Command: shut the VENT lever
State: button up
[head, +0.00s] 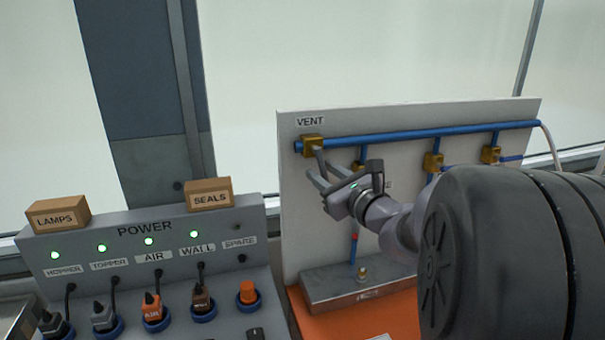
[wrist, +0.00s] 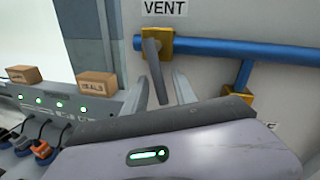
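The VENT lever is a grey handle (wrist: 156,72) on a brass valve (head: 313,146) at the left end of the blue pipe, under the VENT label (head: 310,121). The lever hangs down, slightly tilted, roughly crosswise to the pipe; it also shows in the head view (head: 319,160). My gripper (head: 319,172) is just below the valve, in front of the panel. In the wrist view its two fingers (wrist: 161,92) stand apart, one on each side of the lever's lower end. I see a gap on both sides and cannot tell any contact.
The white panel (head: 300,220) carries the blue pipe (head: 420,134) and other brass valves (head: 433,162) to the right. The grey power box (head: 120,270) with lit lamps and plugs stands left, with LAMPS (head: 58,216) and SEALS (head: 209,193) boxes on top. My arm hides the panel's lower right.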

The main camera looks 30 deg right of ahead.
grip_shut()
dwell(1.2)
